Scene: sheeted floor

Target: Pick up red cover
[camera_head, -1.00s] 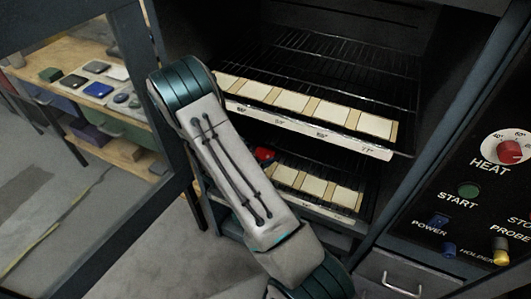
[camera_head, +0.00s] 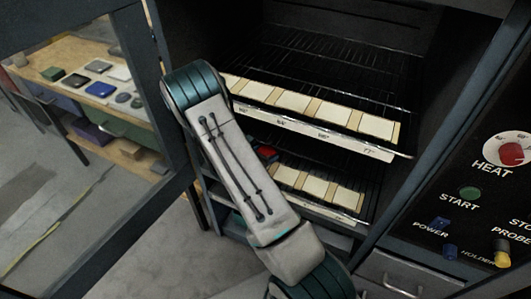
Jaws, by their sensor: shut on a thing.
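A small red piece (camera_head: 267,153), which looks like the red cover, shows at the left end of the lower rack, just right of my arm link. Its left part is hidden behind the arm, and a dark edge borders it. My arm crosses the front of the open cabinet, and its pale link covers the left side of both racks. My gripper is hidden behind the arm, so I cannot see how it sits relative to the red piece.
The upper rack (camera_head: 330,138) and lower rack (camera_head: 335,215) hold rows of pale cards. A glass door (camera_head: 140,85) stands open at left, with a wooden bench (camera_head: 45,75) behind it. A control panel (camera_head: 470,215) is at right, above a drawer (camera_head: 400,285).

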